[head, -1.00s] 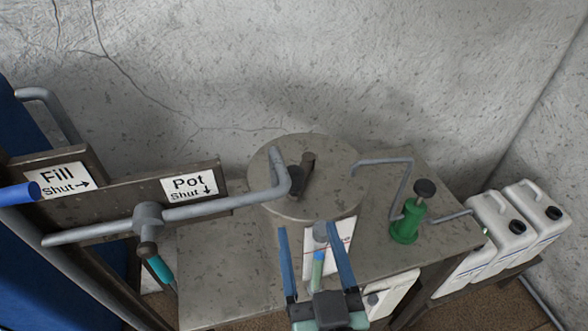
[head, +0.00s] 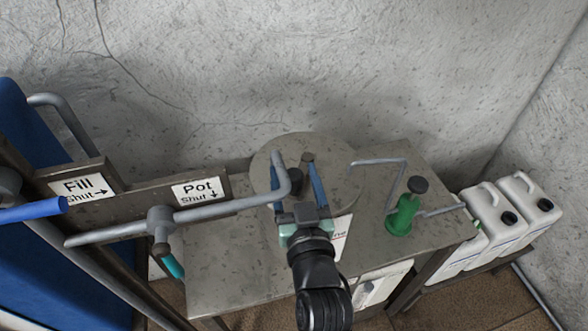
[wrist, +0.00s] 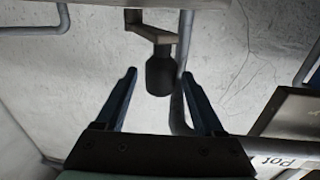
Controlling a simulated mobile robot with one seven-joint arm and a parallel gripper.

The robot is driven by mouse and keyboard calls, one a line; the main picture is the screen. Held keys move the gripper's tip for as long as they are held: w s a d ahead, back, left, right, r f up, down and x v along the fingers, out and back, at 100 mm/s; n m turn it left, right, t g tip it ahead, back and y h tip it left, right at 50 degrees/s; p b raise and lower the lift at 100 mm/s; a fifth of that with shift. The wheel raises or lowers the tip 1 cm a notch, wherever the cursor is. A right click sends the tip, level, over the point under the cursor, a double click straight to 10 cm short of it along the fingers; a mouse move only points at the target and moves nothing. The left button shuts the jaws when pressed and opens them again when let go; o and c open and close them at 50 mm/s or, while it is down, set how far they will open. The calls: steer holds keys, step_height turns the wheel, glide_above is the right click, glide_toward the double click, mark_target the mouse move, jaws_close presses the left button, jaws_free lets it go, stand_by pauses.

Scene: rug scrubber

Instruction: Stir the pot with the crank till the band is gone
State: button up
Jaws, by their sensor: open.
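The pot (head: 345,180) is a round grey metal drum set in the bench, seen from above in the head view. Its crank has a short metal arm (wrist: 158,33) and a dark upright knob (wrist: 160,75); the knob also shows on the lid in the head view (head: 297,182). My gripper (head: 292,168) has blue fingers and is open over the lid, one finger on each side of the knob. In the wrist view the knob lies between the fingertips with gaps on both sides. The gauge tube and its band on the pot's front are hidden behind my gripper.
A bent grey pipe (head: 235,208) ends over the lid, close to my left finger. A valve with a teal handle (head: 172,265) hangs at the left, below signs. A green pump (head: 402,216) and white jugs (head: 497,235) stand at the right.

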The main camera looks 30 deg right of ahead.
steer(key=shift+w, duration=0.15)
jaws_close()
stand_by(0.4)
stand_by(1.0)
